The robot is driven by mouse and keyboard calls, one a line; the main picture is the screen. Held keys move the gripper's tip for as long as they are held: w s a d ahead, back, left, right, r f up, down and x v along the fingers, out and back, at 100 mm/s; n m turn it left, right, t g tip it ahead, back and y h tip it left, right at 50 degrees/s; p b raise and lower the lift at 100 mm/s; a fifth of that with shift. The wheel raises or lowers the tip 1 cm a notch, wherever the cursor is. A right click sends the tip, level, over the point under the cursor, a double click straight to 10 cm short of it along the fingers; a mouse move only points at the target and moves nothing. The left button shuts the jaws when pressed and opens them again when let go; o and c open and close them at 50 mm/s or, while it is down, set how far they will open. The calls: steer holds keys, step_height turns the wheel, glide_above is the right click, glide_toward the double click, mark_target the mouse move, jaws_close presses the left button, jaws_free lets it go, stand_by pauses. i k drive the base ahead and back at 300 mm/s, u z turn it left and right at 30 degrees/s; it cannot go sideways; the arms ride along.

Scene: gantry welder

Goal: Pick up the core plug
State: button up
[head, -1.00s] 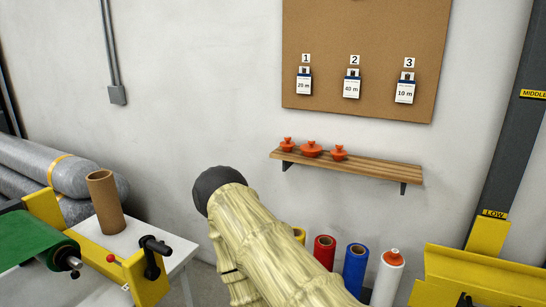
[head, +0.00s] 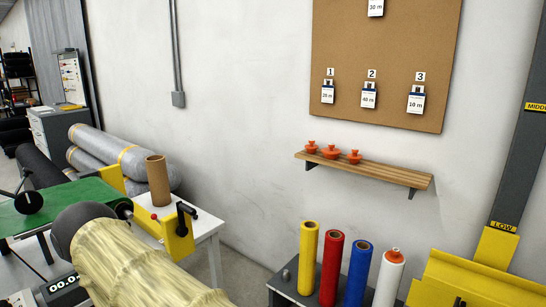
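Several orange core plugs are in the head view. Three sit in a row on the wooden wall shelf: a left one (head: 311,147), a middle one (head: 331,152) and a right one (head: 354,157). Another orange plug (head: 396,253) sits in the top of the white roll (head: 388,280). My arm shows at the lower left in a pale yellow cover with a dark rounded part. My gripper cannot be seen, and the arm is well left of the shelf.
Yellow (head: 308,258), red (head: 331,268) and blue (head: 357,272) rolls stand beside the white roll on a dark bench. A brown cardboard tube (head: 158,180) stands on a white table (head: 208,223). A corkboard (head: 385,60) with tags hangs above the wooden shelf (head: 405,177).

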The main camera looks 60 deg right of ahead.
mark_target(330, 152)
steer(key=u, duration=0.35)
steer(key=k, duration=0.45)
steer(key=z, duration=0.65)
steer(key=i, duration=0.8)
steer(key=z, duration=1.45)
steer(key=i, duration=1.1)
steer(key=z, duration=0.35)
